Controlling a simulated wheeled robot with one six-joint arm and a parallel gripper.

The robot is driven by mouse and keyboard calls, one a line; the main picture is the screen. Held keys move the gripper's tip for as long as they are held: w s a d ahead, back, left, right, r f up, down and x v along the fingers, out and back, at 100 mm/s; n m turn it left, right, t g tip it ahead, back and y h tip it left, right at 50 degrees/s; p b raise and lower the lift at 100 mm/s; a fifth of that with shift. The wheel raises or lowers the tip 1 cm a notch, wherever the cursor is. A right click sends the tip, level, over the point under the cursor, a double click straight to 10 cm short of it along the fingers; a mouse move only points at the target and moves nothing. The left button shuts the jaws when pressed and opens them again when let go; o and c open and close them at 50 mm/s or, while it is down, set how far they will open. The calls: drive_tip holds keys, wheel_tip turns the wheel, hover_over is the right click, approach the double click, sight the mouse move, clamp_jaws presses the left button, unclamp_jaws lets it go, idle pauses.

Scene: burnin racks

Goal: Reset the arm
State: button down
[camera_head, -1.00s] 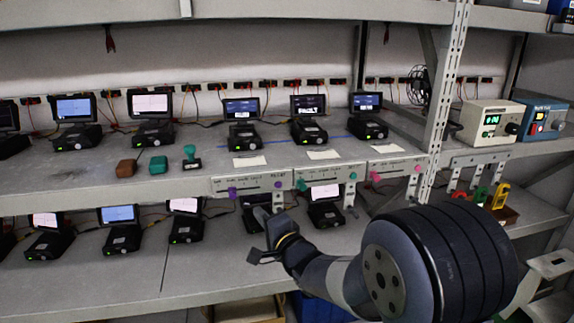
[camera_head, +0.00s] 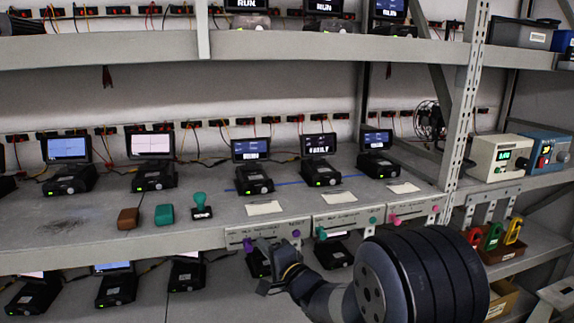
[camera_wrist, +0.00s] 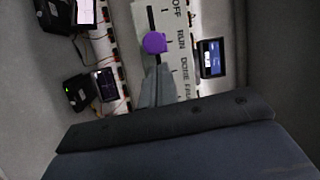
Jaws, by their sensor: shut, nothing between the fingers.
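My gripper (camera_head: 266,250) is in front of the shelf edge at the lower middle of the head view. It is close to the left slider panel (camera_head: 262,233), which has a purple knob (camera_head: 248,245). In the wrist view my gripper (camera_wrist: 157,72) is shut and empty. Its tips point at the purple knob (camera_wrist: 154,43) on the panel marked OFF, RUN and DONE. I cannot tell whether the tips touch the knob. My arm comes in from the lower right of the head view.
Several black devices with screens stand on the middle shelf (camera_head: 100,222), more below. A brown block (camera_head: 128,218), a teal block (camera_head: 164,214) and a teal-handled stamp (camera_head: 201,207) lie near its edge. A rack post (camera_head: 466,110) stands right. Coloured padlocks (camera_head: 492,236) hang beyond it.

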drive_tip(key=shift+d+r, duration=0.25)
drive_tip(key=shift+d, duration=0.65)
drive_tip(key=shift+w+d+f, duration=0.1)
drive_tip(key=shift+w+d, duration=0.05)
drive_tip(key=shift+d, duration=0.1)
drive_tip(key=shift+a, duration=0.1)
